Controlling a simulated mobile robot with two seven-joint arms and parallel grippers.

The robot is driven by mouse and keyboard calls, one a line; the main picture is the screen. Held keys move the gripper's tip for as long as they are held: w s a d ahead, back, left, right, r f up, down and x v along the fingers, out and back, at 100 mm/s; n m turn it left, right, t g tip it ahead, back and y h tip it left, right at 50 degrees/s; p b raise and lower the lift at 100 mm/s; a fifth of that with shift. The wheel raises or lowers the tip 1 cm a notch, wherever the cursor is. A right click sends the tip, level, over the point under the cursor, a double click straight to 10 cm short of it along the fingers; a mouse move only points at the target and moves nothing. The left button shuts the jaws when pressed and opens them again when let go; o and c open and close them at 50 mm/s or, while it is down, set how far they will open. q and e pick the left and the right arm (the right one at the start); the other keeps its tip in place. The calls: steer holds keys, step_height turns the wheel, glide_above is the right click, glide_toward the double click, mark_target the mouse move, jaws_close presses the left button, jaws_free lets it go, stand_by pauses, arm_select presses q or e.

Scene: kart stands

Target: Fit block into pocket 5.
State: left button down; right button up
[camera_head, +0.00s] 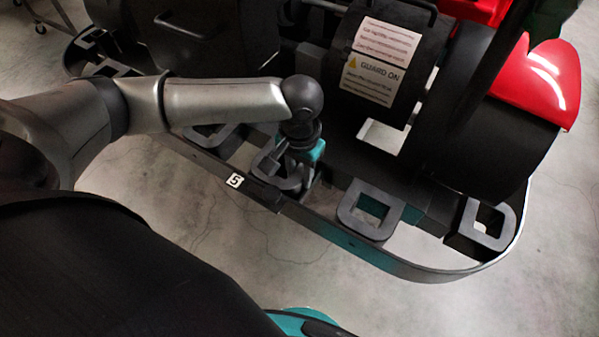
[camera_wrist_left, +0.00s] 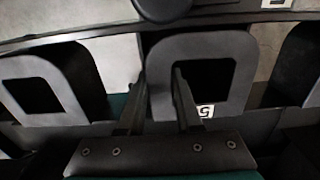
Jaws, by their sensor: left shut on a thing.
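My left gripper (camera_head: 291,160) reaches down over the rail of the stand from above. In the left wrist view its two fingers (camera_wrist_left: 157,98) straddle one side of a dark grey loop-shaped block (camera_wrist_left: 235,75) and are shut on it. The block carries a white 5 label. In the head view the block (camera_head: 289,184) is partly covered by the gripper, at the rail just right of a white number 5 plate (camera_head: 235,180). Pocket 5 is hidden beneath the block, and I cannot tell how deep the block sits. My right gripper is not in view.
Similar grey loops stand along the rail (camera_head: 312,228), one to the right (camera_head: 348,216) and another at the far right (camera_head: 467,236). A black drum with a GUARD ON sign (camera_head: 378,62) and a wide black wheel (camera_head: 490,145) rise close behind. Open floor lies outside the rail.

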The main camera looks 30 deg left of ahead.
arm_select(q)
steer(key=c, duration=0.6)
jaws_free()
steer(key=shift+f, duration=0.1)
step_height(320, 180, up, 12)
steer(key=p, duration=0.3)
